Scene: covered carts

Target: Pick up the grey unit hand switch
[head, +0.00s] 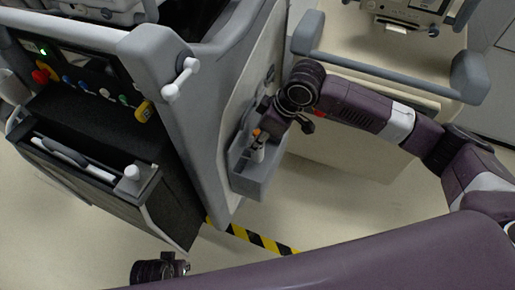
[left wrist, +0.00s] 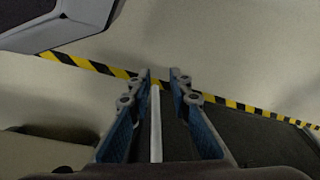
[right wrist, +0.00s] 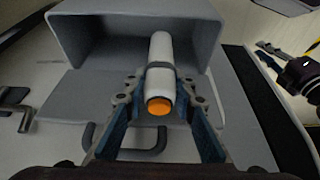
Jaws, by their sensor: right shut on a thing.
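The hand switch (right wrist: 161,75) is a pale grey-white cylinder with a dark band and an orange button end. In the right wrist view it lies between the fingers of my right gripper (right wrist: 160,95), which is shut on it. In the head view the switch (head: 258,150) shows small at the grey holder on the cart's side, with my right gripper (head: 262,128) at its top. Its lower end is at or in the holder; I cannot tell how deep. My left gripper (left wrist: 160,75) is open and empty above the floor in the left wrist view.
The grey open holder (right wrist: 140,22) is fixed to the cart side; it also shows in the head view (head: 253,185). The cart (head: 185,100) has a white-handled lever and a front pocket. Another cart (head: 385,75) stands close behind my right arm. Yellow-black tape (head: 262,240) marks the floor.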

